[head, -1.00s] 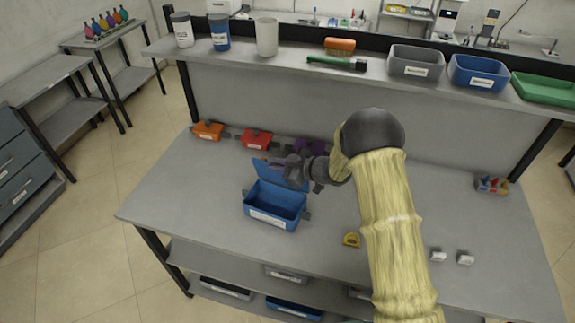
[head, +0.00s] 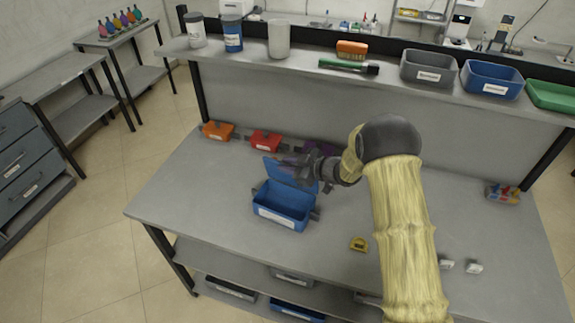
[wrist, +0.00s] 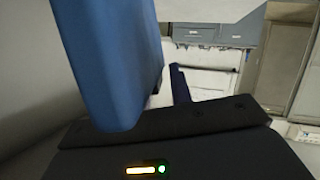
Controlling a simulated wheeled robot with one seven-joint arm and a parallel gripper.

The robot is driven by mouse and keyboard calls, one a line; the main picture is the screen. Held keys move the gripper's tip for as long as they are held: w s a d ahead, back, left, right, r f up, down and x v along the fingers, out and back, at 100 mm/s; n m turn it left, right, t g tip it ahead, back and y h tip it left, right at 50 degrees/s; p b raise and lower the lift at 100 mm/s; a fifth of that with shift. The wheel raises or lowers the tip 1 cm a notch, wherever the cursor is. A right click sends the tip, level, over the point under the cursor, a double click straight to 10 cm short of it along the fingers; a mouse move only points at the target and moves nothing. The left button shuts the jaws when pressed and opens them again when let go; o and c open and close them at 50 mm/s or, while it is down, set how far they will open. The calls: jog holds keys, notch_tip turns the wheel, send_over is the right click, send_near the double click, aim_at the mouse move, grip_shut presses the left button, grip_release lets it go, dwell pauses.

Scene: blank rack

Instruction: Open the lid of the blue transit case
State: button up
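The blue transit case (head: 283,212) stands on the grey workbench in the head view, with a white label on its front. Its lid (head: 273,167) is raised at the back edge, and the inside of the case shows. My gripper (head: 307,167) is at the right part of the raised lid, overlapping it in the head view. In the wrist view a large blue panel, apparently the lid (wrist: 110,55), stands close against the dark gripper body. The fingertips are not clear in either view, so I cannot tell whether they grip the lid.
Orange (head: 217,131) and red (head: 265,141) cases stand along the back of the bench, with a purple one (head: 318,147) partly behind my arm. A yellow item (head: 358,244) lies right of the blue case. The shelf above holds bins and cups. The bench's front left is clear.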

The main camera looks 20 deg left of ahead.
jog(key=shift+o, duration=0.3)
jog(key=shift+d, duration=0.1)
jog(key=b+v, duration=0.5)
jog(key=v, duration=1.2)
jog(key=shift+d, duration=0.2)
